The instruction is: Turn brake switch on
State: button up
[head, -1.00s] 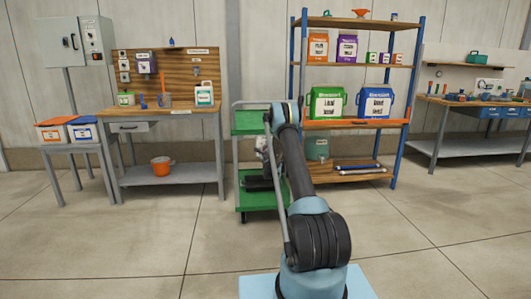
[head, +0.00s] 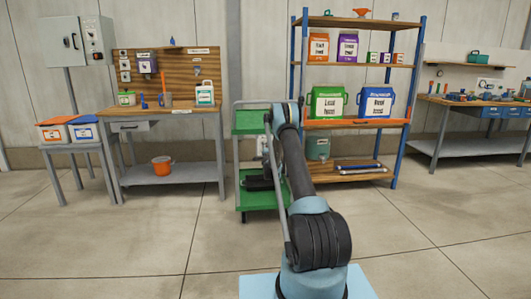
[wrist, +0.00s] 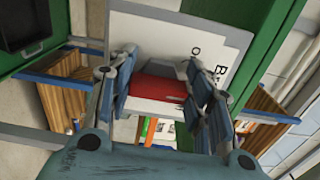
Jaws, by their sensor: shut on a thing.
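In the wrist view, a white panel (wrist: 148,38) with partly cut-off lettering starting "Br" lies in front of my gripper. A red and grey part, the brake switch (wrist: 155,88), sits at the panel between the two fingers. My gripper (wrist: 165,95) is shut on the switch, one blue finger on each side of it. The fingers hide part of its sides, and I cannot tell its on or off position. In the head view, my arm reaches to the green trolley (head: 255,202) and hides the gripper and the switch.
The trolley stands between a wooden workbench (head: 160,109) on the left and a blue-framed shelf (head: 354,123) with jugs on the right. A black tray (wrist: 30,22) shows in the wrist view. The floor in front is clear.

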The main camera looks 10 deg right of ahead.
jog(key=shift+f+n, duration=0.15)
jog(key=shift+n, duration=2.2)
jog(key=shift+f+n, duration=0.15)
jog(key=shift+n, duration=2.2)
jog(key=o, duration=1)
jog(key=shift+o, duration=0.2)
jog(key=s, duration=1.2)
jog(key=shift+a, duration=0.1)
